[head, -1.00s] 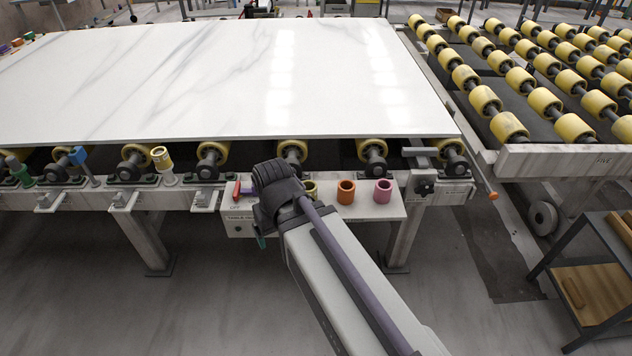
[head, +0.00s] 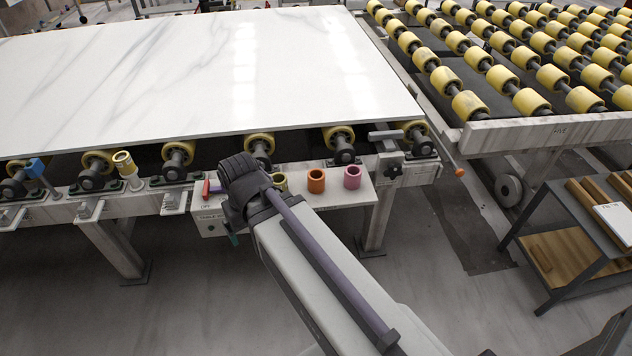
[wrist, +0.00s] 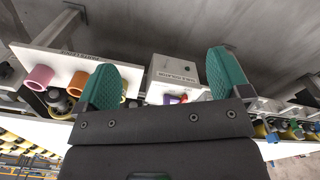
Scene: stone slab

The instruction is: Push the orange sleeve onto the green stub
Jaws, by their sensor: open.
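The orange sleeve (head: 316,180) stands upright on the white shelf (head: 338,200) at the front of the slab frame, between a pink and an olive-yellow sleeve. It also shows in the wrist view (wrist: 76,83), left of one finger. A green stub (wrist: 290,133) appears small at the right edge of the wrist view; I do not make it out in the head view. My gripper (wrist: 165,78) is open and empty, with its two teal fingers wide apart. In the head view my wrist hides most of it, over the left part of the shelf.
The pink sleeve (head: 352,177) and the olive-yellow sleeve (head: 280,182) flank the orange one. A yellow piece (head: 124,164) and a blue piece (head: 36,167) stand along the frame to the left. The slab (head: 200,75) overhangs behind. A cart (head: 560,250) stands at right.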

